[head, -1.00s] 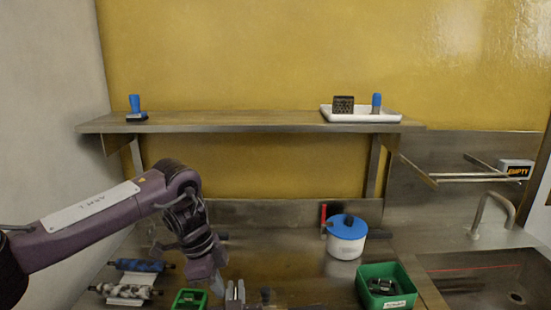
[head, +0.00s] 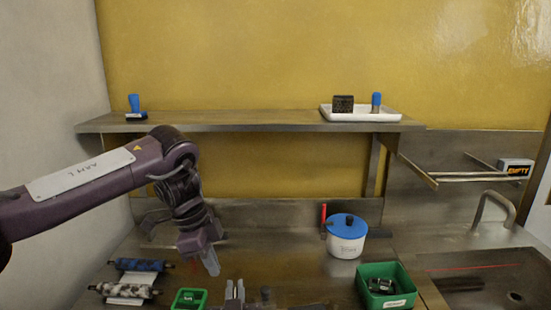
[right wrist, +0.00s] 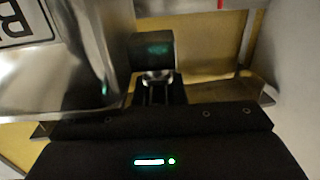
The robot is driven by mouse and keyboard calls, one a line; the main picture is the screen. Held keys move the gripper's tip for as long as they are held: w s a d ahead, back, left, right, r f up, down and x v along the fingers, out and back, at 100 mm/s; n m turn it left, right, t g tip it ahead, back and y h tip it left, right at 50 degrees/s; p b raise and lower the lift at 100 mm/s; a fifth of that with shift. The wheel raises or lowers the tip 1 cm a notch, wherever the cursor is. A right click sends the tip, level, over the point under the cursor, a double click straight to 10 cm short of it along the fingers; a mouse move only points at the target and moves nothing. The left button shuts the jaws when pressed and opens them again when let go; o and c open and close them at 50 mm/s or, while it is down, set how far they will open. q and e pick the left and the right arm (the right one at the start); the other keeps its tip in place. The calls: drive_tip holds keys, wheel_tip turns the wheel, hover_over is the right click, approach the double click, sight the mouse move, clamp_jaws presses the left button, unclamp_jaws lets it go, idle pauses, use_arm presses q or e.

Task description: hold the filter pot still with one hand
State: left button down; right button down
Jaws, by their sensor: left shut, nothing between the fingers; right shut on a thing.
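A white pot with a blue lid (head: 346,238) stands upright on the steel counter, right of centre in the head view. A dark handle shows at its right, and small lettering on its front. I cannot tell whether it is the filter pot. My left gripper (head: 212,263) is shut and empty above the counter, well left of this pot. In the right wrist view my right gripper (right wrist: 157,82) is shut on a dark block (right wrist: 150,48). A large shiny metal surface (right wrist: 60,60) stands close at the left there. Which object these belong to is unclear.
A small green tray (head: 189,299) and rollers (head: 138,265) lie at the left front. A shelf (head: 240,122) crosses the back wall. A sink (head: 490,285) is at the right. The counter between left gripper and pot is clear.

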drive_tip(key=c, duration=1.4)
unclamp_jaws()
